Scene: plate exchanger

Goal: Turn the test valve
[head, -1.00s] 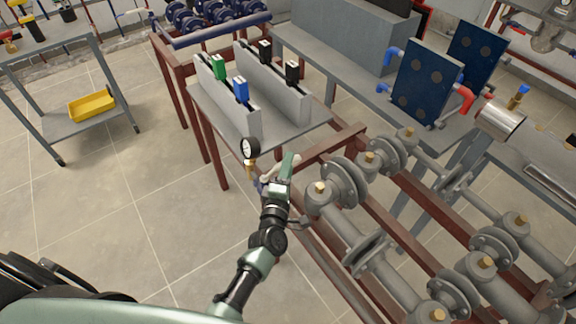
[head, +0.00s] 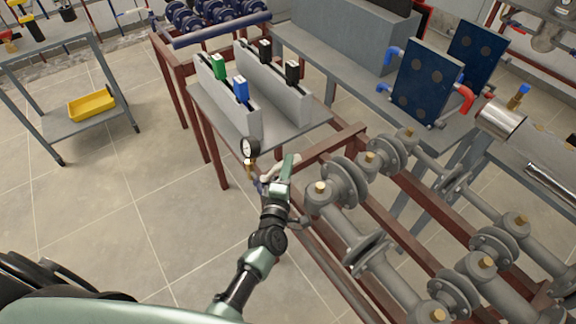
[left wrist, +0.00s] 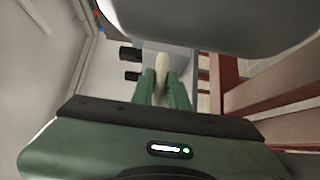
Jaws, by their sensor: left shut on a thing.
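A round black-rimmed pressure gauge (head: 250,147) with a white face stands on a brass fitting (head: 250,168) at the near corner of the grey table. The test valve appears to be the small assembly below it, but its body is mostly too small to make out. My left gripper (head: 287,166) is just right of the gauge. In the left wrist view, my left gripper's green fingers (left wrist: 161,88) are shut on a pale, cream-coloured lever (left wrist: 162,64). How far the lever is turned is hard to tell. My right gripper is not in view.
Grey flanged pipes with brass caps (head: 320,187) stand close to the right of my left arm, on a red-brown frame (head: 345,141). The grey table (head: 222,108) bears upright walls with green, blue and black clips. Open tiled floor lies to the left.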

